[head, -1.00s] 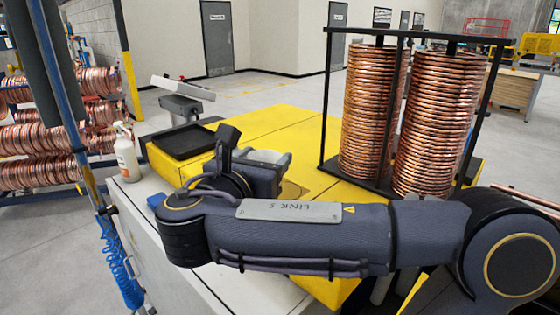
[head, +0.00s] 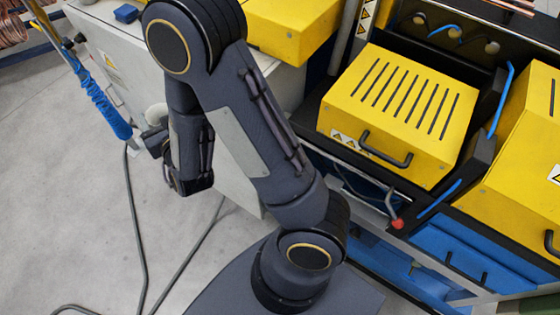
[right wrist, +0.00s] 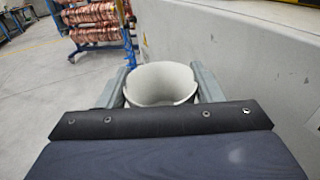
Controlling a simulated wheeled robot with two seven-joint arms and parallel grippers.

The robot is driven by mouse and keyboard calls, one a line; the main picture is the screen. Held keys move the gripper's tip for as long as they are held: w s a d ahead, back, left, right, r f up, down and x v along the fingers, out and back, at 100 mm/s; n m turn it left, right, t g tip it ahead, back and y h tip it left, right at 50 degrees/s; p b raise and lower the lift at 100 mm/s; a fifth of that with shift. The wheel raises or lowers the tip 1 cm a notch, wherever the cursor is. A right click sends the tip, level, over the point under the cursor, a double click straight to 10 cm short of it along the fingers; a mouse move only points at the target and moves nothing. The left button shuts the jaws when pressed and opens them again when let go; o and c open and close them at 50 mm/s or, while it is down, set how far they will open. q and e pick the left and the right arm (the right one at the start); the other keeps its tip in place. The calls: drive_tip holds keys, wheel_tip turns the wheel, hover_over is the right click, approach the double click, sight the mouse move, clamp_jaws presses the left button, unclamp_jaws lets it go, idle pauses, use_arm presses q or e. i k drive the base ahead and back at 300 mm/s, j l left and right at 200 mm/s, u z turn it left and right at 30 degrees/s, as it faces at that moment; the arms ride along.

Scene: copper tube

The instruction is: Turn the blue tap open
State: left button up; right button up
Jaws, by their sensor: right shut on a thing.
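My right gripper (right wrist: 162,82) is shut on a pale, round, hollow thing (right wrist: 163,92), with one finger on each side of it. In the head view the same pale thing (head: 156,114) shows at the side of the white cabinet (head: 100,48), partly hidden by my wrist. A blue coiled hose (head: 95,100) with a blue end piece (head: 120,128) hangs just left of it. I cannot make out a blue tap for certain. My left gripper is not in view.
A yellow slotted cover (head: 395,105) with a black handle and a red-knobbed lever (head: 396,222) are at the right. Cables (head: 138,235) lie on the grey floor. Copper coils on a blue rack (right wrist: 95,22) stand behind. The floor at the left is open.

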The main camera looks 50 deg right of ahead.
sight(408, 278)
drive_tip(key=k+j+z, duration=0.35)
drive_tip(key=k+z, duration=0.35)
drive_tip(key=k, duration=0.25)
